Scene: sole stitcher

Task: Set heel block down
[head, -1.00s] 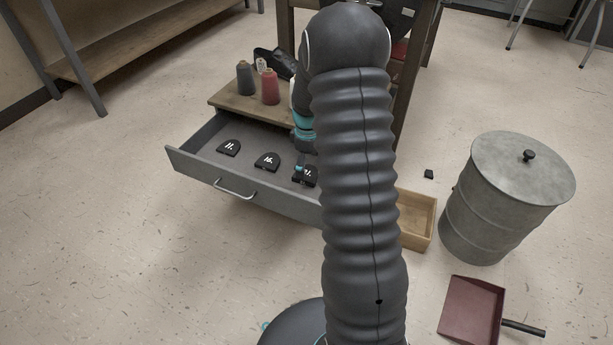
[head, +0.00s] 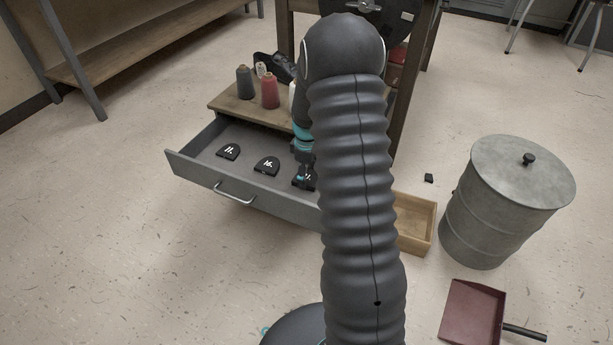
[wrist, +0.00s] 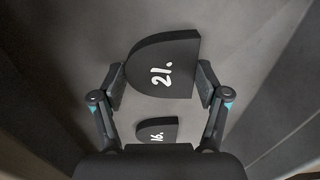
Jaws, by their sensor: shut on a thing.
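A black D-shaped heel block marked "21." (wrist: 165,70) sits between the two fingers of my gripper (wrist: 163,86) in the wrist view. The fingers are shut on its sides. In the head view my gripper (head: 303,172) is inside the grey drawer (head: 250,200), at its right part, partly behind my arm. Whether the held block touches the drawer floor I cannot tell. A second block marked "16." (head: 267,166) lies flat to the left; it also shows small in the wrist view (wrist: 157,130). A third block marked "11." (head: 228,151) lies farther left.
Spools (head: 269,91) and a dark shoe (head: 272,65) stand on the wooden top behind the drawer. A wooden box (head: 430,225), a metal bin (head: 500,210) and a red dustpan (head: 472,310) are to the right. A small black piece (head: 428,177) lies on the floor.

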